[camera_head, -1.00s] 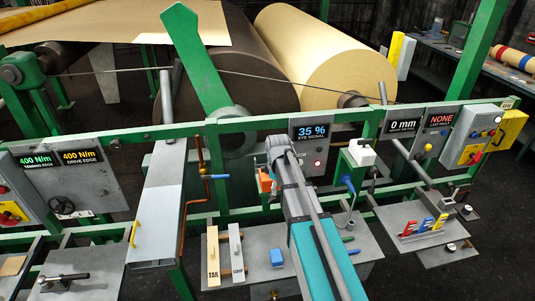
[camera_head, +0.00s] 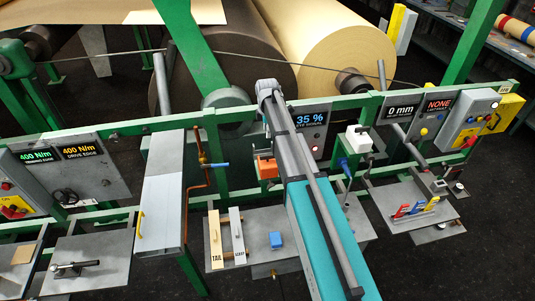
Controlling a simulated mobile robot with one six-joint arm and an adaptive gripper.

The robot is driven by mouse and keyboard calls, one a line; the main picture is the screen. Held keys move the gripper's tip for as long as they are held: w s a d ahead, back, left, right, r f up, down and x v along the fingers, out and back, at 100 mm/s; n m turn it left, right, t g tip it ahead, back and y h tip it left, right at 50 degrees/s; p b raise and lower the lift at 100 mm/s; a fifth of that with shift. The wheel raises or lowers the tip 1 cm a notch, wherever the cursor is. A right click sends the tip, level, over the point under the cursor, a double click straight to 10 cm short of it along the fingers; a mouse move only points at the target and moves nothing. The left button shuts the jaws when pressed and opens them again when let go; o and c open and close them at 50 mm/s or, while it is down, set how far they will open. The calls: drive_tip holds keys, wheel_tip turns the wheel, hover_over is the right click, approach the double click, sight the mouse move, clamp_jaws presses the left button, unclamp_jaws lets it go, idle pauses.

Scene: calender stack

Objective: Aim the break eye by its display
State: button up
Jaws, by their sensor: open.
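The eye signal display (camera_head: 311,118) is a dark panel reading 35 % in blue. It stands on the green frame right of centre, and my arm covers its left edge. A small orange block (camera_head: 266,168) sits just left of my arm below the frame rail. A white box on a green mount (camera_head: 357,139) with a blue knob stands right of the display. I cannot tell which of these is the break eye. My grey and teal arm reaches up past the display. My gripper's fingers do not show; they are hidden beyond the arm.
A green rail (camera_head: 130,128) runs across the frame. A shelf with TAIL and another labelled bar (camera_head: 214,238) and a blue block (camera_head: 276,240) lies left of my arm. A tray with coloured handles (camera_head: 437,222) is at right. Large rolls (camera_head: 325,75) stand behind. Dark floor is open at lower right.

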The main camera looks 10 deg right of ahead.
sight(268, 155)
drive_tip(key=shift+d, duration=0.1)
wheel_tip(268, 155, down, 14)
drive_tip(key=b, duration=1.3)
drive_tip(key=shift+r+b, duration=0.15)
drive_tip(key=shift+b, duration=0.25)
clamp_jaws()
idle(0.4)
